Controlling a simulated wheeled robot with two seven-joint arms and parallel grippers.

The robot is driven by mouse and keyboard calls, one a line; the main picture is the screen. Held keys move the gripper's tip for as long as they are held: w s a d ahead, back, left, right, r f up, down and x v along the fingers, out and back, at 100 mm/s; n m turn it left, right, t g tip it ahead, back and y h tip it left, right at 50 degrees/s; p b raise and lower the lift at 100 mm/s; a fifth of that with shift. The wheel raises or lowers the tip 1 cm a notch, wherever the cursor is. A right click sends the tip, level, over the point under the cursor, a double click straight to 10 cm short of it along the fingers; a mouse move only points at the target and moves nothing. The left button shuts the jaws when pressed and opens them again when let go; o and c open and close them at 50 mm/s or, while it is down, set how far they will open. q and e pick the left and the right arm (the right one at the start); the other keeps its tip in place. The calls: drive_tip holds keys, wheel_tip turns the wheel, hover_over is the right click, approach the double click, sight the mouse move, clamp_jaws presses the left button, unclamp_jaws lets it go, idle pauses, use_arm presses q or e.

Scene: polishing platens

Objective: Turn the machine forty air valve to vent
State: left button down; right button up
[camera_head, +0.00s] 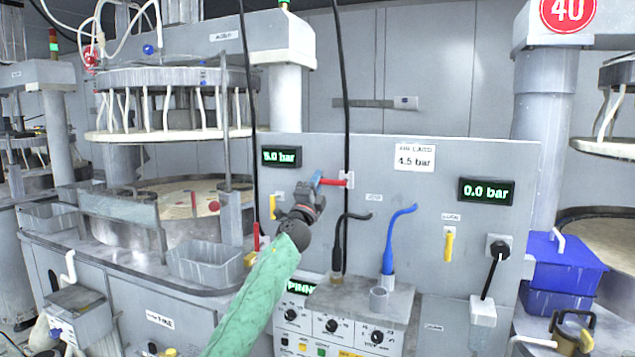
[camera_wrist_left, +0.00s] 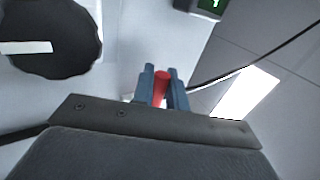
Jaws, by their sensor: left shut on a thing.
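A red valve lever (camera_head: 338,182) lies roughly level on the grey panel (camera_head: 415,205). Its right end meets a white fitting under the black hose. My left gripper (camera_head: 317,181) reaches the lever's left end with its blue fingertips. In the left wrist view the red lever (camera_wrist_left: 160,88) sits between the two blue fingers, which are shut on it. The left display (camera_head: 281,157) seems to read 5.0 bar and the right display (camera_head: 486,191) reads 0.0 bar. A red sign with 40 (camera_head: 567,10) is at the top right. My right gripper is not in view.
Yellow levers point down on the panel, one at the left (camera_head: 272,207) and one at the right (camera_head: 449,246). A black hose (camera_head: 347,100) hangs in front of the panel. A control box (camera_head: 345,300) with knobs and a blue hose (camera_head: 389,250) stands below. A blue bin (camera_head: 562,270) is at the right.

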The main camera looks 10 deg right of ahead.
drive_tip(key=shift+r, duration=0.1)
use_arm(q)
drive_tip(key=c, duration=1.5)
unclamp_jaws()
